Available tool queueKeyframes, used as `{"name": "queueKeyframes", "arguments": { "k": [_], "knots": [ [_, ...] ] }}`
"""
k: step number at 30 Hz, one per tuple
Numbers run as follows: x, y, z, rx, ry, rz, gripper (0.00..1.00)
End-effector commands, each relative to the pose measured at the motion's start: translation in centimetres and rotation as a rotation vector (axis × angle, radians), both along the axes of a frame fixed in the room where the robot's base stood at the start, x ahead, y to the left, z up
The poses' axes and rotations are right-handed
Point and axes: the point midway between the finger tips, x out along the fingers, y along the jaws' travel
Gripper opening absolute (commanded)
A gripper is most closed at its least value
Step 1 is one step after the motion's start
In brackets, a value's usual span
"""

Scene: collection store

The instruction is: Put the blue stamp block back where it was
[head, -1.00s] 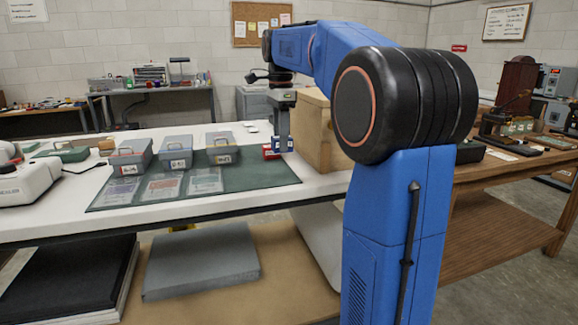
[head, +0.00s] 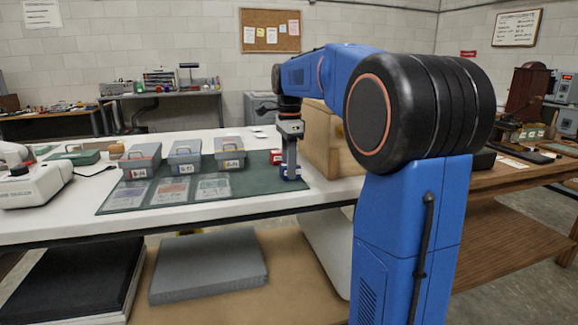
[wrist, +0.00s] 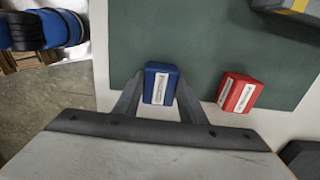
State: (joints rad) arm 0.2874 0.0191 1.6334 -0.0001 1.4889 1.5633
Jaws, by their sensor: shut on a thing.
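The blue stamp block (wrist: 160,84) has a white label and sits between the two fingers of my gripper (wrist: 158,98), which is shut on it. In the head view my gripper (head: 291,164) points down at the right end of the green mat (head: 130,202), with the blue block (head: 290,173) at its tip. The block overlaps the mat's edge in the wrist view; whether it touches the surface I cannot tell. A red stamp block (wrist: 240,92) lies to its right, apart from it; in the head view the red block (head: 275,156) is just behind.
Three grey labelled boxes (head: 141,160) stand on the mat, with several sleeved sheets (head: 172,190) in front. A wooden box (head: 318,140) stands close to the right of my gripper. A white machine (head: 30,185) is at the left. The mat's front right part is clear.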

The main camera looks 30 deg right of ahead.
Motion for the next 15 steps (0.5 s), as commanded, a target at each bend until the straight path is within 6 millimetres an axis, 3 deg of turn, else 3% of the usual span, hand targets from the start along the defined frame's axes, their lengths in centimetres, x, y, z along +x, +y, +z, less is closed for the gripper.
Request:
{"name": "queueKeyframes", "arguments": {
  "k": [1, 2, 3, 15],
  "knots": [
    [-0.01, 0.00, -0.14, 0.000, 0.000, 0.000, 0.23],
    [0.00, 0.00, -0.11, 0.000, 0.000, 0.000, 0.44],
    [0.00, 0.00, -0.10, 0.000, 0.000, 0.000, 0.54],
    [0.03, -0.01, 0.33, 0.000, -0.001, 0.000, 0.56]
  ]
}}
